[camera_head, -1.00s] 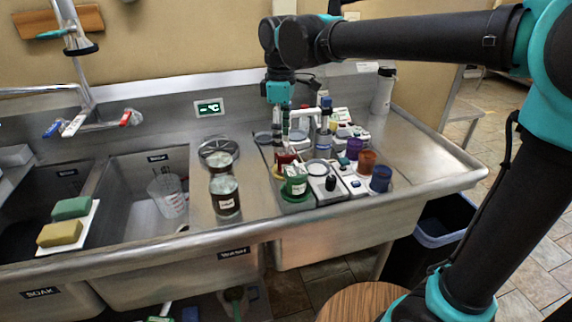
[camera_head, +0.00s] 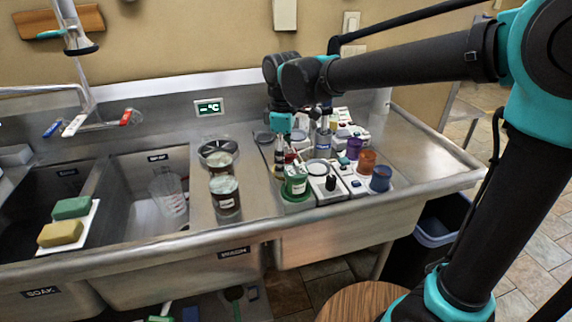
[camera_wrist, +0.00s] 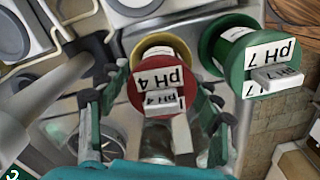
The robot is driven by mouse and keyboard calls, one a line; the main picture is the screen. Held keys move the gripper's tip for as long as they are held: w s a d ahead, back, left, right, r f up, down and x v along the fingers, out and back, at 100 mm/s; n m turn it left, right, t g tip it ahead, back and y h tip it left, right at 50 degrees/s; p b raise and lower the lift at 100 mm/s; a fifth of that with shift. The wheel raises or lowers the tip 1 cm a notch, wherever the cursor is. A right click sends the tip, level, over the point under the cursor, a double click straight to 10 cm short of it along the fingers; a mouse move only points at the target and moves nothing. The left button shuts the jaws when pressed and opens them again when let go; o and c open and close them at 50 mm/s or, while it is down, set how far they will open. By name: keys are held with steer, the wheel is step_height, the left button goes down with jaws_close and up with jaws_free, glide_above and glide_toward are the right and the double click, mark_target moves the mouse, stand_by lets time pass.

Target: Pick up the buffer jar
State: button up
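Two buffer jars show in the wrist view. The red-lidded jar marked pH 4 (camera_wrist: 152,78) is between the fingers of my gripper (camera_wrist: 163,92), which is open with a finger on each side. I cannot tell whether the fingers touch it. The green jar marked pH 7 (camera_wrist: 268,62) is just right of the right finger. In the head view the green jar (camera_head: 295,180) stands near the counter's front, and my gripper (camera_head: 282,160) points down behind it. The red jar is mostly hidden there.
A yellow-rimmed round thing (camera_wrist: 158,46) lies just beyond the red jar. Small grey devices (camera_head: 320,170) and purple, orange and blue cups (camera_head: 367,162) crowd the right. Dark jars (camera_head: 225,195) stand left, beside the wash sink (camera_head: 150,215).

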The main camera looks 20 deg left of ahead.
steer(key=c, duration=1.1)
